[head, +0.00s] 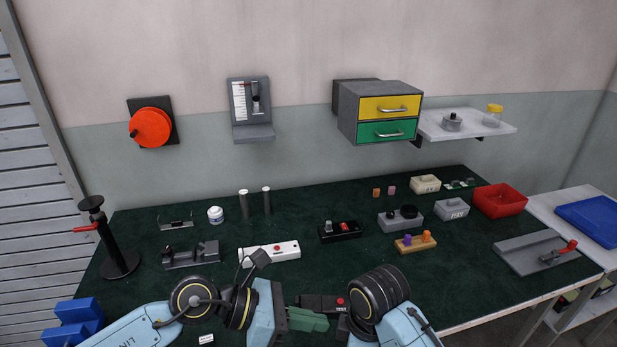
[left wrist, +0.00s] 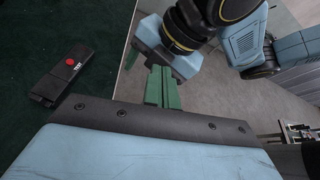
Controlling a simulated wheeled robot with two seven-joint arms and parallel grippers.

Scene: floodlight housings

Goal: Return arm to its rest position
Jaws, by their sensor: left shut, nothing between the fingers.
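My left gripper (head: 322,322) shows at the bottom middle of the head view, its green fingers pointing right. The fingers are shut together with nothing between them. In the left wrist view the shut green fingers (left wrist: 160,88) stick out past the dark edge of the gripper body. They are just in front of a blue part of my right arm. A black box with a red button (head: 325,303) lies on the bench behind the fingers. It also shows in the left wrist view (left wrist: 68,78), apart from the gripper.
The dark green bench (head: 290,225) carries a white power strip (head: 270,253), a grey fixture (head: 190,254), a black stand (head: 118,258), a red tray (head: 499,201) and a grey plate with a red-handled clamp (head: 535,252). Blue blocks (head: 75,318) sit at front left.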

